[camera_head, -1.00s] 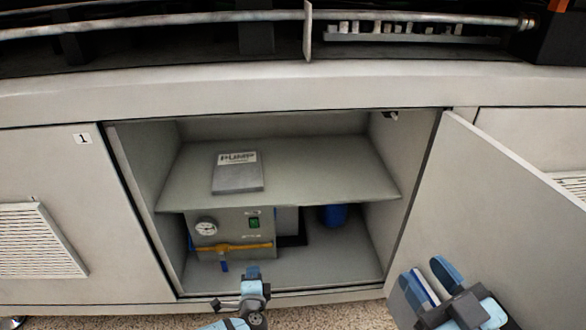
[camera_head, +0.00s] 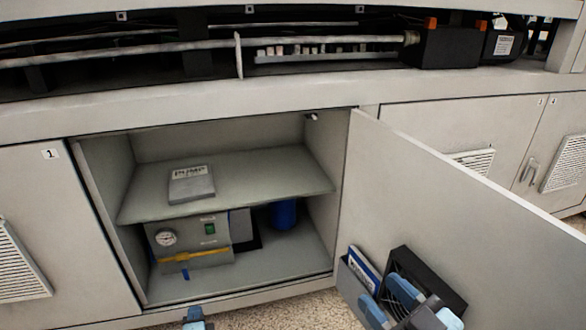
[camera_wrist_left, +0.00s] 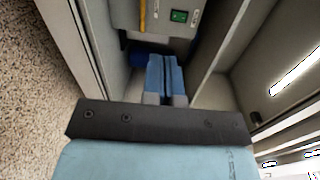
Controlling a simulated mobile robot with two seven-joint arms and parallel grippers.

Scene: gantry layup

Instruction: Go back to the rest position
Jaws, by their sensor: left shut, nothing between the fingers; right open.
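My left gripper (camera_head: 195,318) shows only at the bottom edge of the head view, in front of the open cabinet. In the left wrist view its blue fingers (camera_wrist_left: 165,75) are closed together with nothing between them. They point toward the cabinet and the pump unit (camera_wrist_left: 178,15). My right gripper (camera_head: 388,300) is at the lower right of the head view, by the inside of the open door (camera_head: 440,190). Its blue fingers are apart. A black frame-like holder (camera_head: 400,258) and a blue-and-white booklet (camera_head: 362,268) are right beside it; contact cannot be told.
The cabinet shelf (camera_head: 255,185) bears a grey PUMP manual (camera_head: 191,185). Below it stand the pump unit (camera_head: 212,230) with a gauge and yellow handle, and a blue cylinder (camera_head: 284,214). The open door juts out at right. Speckled floor (camera_head: 290,312) shows in front.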

